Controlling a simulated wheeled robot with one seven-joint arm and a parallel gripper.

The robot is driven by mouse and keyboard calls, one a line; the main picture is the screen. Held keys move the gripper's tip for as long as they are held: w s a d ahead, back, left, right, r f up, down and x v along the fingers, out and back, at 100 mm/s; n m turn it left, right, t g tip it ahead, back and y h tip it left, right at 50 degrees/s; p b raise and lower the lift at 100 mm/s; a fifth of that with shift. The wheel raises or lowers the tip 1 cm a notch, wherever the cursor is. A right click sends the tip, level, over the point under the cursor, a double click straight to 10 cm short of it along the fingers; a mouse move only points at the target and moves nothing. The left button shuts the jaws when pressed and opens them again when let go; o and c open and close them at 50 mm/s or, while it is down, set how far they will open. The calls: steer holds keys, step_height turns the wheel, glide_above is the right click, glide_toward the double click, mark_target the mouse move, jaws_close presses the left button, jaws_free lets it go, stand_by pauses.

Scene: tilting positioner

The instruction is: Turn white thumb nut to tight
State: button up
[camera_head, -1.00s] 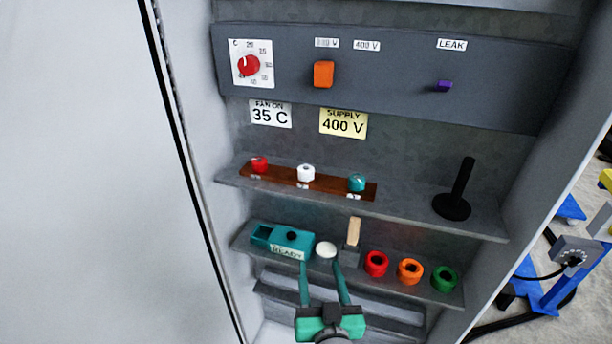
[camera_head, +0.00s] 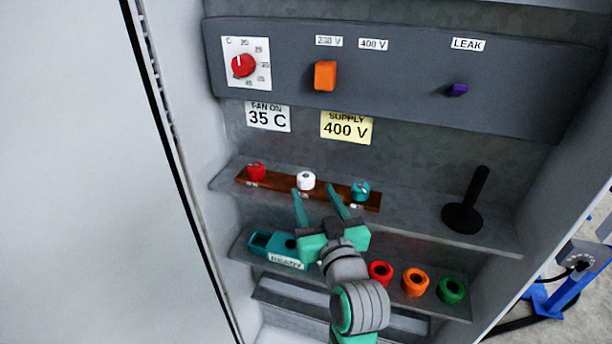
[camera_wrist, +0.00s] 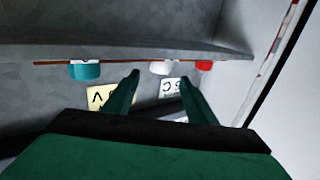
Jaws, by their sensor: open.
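The white thumb nut (camera_head: 306,180) sits in the middle of a brown strip (camera_head: 330,190) on the upper shelf, between a red nut (camera_head: 256,171) and a teal nut (camera_head: 361,190). My gripper (camera_head: 318,199) is open and empty, in front of and slightly below the strip. Its fingers point up toward the shelf, and the white nut is apart from them. In the wrist view the white nut (camera_wrist: 161,67) shows beyond and between the open fingertips (camera_wrist: 160,76), with the teal nut (camera_wrist: 84,70) to the left and the red nut (camera_wrist: 204,65) to the right.
A black post on a round base (camera_head: 467,212) stands at the shelf's right. The lower shelf holds a teal box (camera_head: 272,248) and red, orange and green rings (camera_head: 415,282). Above is a grey panel with a red dial (camera_head: 243,65) and an orange switch (camera_head: 325,75).

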mark_target(306, 176)
steer(key=x, duration=0.7)
steer(key=shift+w+a, duration=0.1)
steer(key=shift+w, duration=0.3)
steer(key=c, duration=1)
